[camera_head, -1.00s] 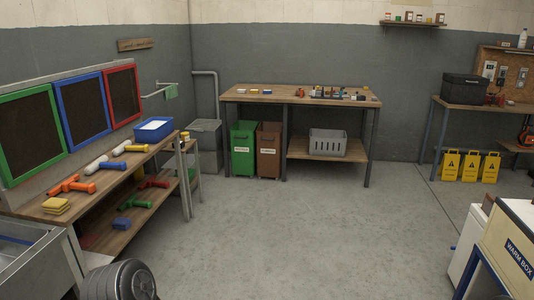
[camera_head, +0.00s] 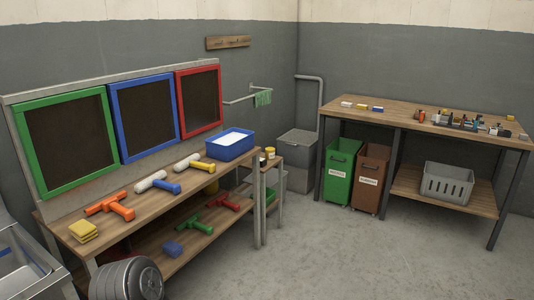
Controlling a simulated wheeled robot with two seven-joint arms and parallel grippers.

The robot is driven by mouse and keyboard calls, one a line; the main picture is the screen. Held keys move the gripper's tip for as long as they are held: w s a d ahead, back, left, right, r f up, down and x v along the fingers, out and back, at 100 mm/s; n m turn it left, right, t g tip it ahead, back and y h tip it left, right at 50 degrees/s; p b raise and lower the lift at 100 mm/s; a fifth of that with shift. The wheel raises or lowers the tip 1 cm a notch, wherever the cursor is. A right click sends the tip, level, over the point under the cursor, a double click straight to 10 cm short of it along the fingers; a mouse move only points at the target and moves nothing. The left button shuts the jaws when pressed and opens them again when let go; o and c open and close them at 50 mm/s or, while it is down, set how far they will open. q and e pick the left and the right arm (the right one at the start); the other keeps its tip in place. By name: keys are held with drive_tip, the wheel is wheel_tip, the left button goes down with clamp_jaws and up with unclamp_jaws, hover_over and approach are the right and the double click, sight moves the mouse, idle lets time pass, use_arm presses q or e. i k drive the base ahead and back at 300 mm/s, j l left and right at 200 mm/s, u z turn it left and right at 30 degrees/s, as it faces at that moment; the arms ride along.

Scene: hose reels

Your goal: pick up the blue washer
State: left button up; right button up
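A washer with a white sleeve and blue handle (camera_head: 170,187) lies on the top of the wooden bench (camera_head: 160,208) on the left. An orange T-shaped tool (camera_head: 112,206) lies to its left on the same bench top. A similar white-sleeved tool with a yellow handle (camera_head: 200,165) lies to its right. The blue-handled washer lies apart from both. Neither of my grippers is in view.
A blue tub (camera_head: 231,146) with white contents stands at the bench's right end, and yellow sponges (camera_head: 84,230) at its left end. Green (camera_head: 195,225) and red (camera_head: 224,203) tools lie on the lower shelf. A grey ridged drum (camera_head: 127,279) stands in front. Floor to the right is clear.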

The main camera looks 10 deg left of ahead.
sight(156, 179)
drive_tip(key=i+u, duration=0.3)
drive_tip(key=u, duration=0.2)
drive_tip(key=i+l+u, duration=0.25)
drive_tip(key=u, duration=0.25)
drive_tip(key=i+l+u, duration=0.25)
drive_tip(key=u, duration=0.2)
drive_tip(key=i+l+u, duration=0.2)
drive_tip(key=l+u, duration=0.3)
drive_tip(key=i+l+u, duration=0.15)
drive_tip(key=l+u, duration=0.15)
drive_tip(key=u, duration=0.2)
drive_tip(key=i+l+u, duration=0.1)
drive_tip(key=l+u, duration=0.15)
drive_tip(key=l, duration=0.25)
drive_tip(key=l+u, duration=0.25)
drive_tip(key=l, duration=0.3)
drive_tip(key=i, duration=0.05)
